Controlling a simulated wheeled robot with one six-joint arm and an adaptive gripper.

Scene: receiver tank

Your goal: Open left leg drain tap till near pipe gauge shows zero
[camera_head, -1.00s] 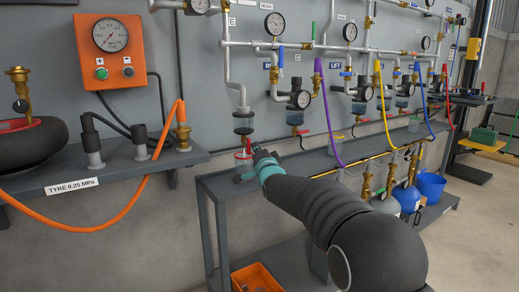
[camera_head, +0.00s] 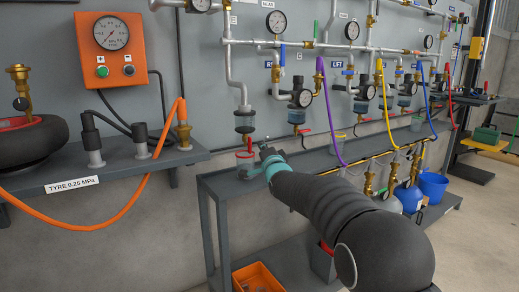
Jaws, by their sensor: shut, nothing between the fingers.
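My gripper (camera_head: 263,151) is shut and empty, just right of the cup and below right of the tap, seemingly apart from the tap. Its fingertips are small and partly hidden by its own body. The pipe gauge (camera_head: 275,22) is on the wall above; its needle is too small to read.
More drain bowls, gauges and purple (camera_head: 322,100), yellow and blue hoses hang to the right. An orange gauge box (camera_head: 112,46) and tyre shelf (camera_head: 120,172) are at left. The bench top (camera_head: 225,180) has free room around the cup.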

